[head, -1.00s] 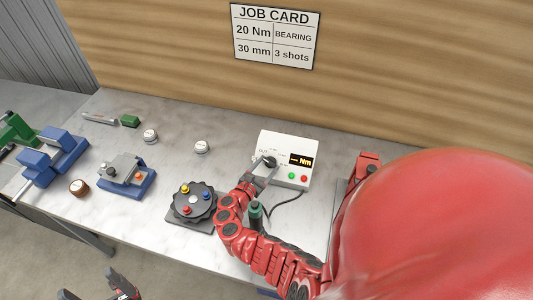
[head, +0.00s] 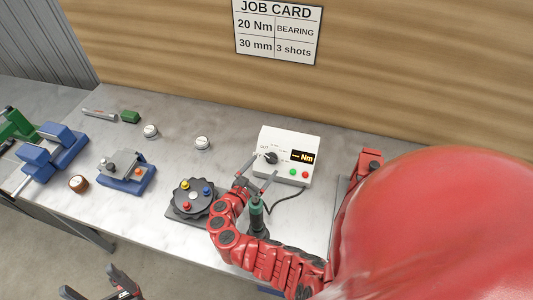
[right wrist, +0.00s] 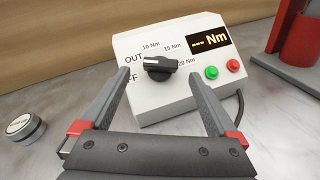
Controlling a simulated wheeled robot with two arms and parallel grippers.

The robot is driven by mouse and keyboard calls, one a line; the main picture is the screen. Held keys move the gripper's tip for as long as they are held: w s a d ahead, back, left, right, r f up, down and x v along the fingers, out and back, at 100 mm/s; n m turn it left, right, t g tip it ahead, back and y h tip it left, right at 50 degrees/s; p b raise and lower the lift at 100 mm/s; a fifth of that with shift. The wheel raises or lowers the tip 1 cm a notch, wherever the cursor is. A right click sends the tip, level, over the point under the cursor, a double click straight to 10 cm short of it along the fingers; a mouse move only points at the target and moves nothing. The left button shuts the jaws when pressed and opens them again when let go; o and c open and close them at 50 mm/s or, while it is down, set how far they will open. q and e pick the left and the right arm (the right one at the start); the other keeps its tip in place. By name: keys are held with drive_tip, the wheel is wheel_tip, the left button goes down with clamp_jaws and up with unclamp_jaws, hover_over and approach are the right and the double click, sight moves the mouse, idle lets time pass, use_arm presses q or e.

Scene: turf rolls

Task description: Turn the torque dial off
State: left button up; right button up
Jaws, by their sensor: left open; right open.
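The torque dial (head: 271,157) is a black knob on the front of a white control box (head: 303,141). In the right wrist view the dial (right wrist: 160,68) has its bar lying about level, among the labels OUT, 10 Nm, 15 Nm, 20 Nm and a partly hidden "FF". I cannot tell which end is the pointer. The display (right wrist: 209,43) shows dashes and "Nm". My right gripper (head: 258,170) is open and empty, its fingers apart in front of the dial and not touching it. My left gripper (head: 95,287) is open and empty, low at the bottom left, away from the bench.
A green-handled tool (head: 256,213) stands beside my right arm. A dark round fixture with coloured knobs (head: 193,199) sits left of it. Green (right wrist: 211,72) and red (right wrist: 233,65) buttons are right of the dial. A white round button (head: 203,143) stands left of the box.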

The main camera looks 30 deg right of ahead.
drive_tip(key=b+v, duration=0.2)
drive_tip(key=v, duration=1.1)
drive_tip(key=shift+a, duration=0.3)
drive_tip(key=shift+s, duration=0.15)
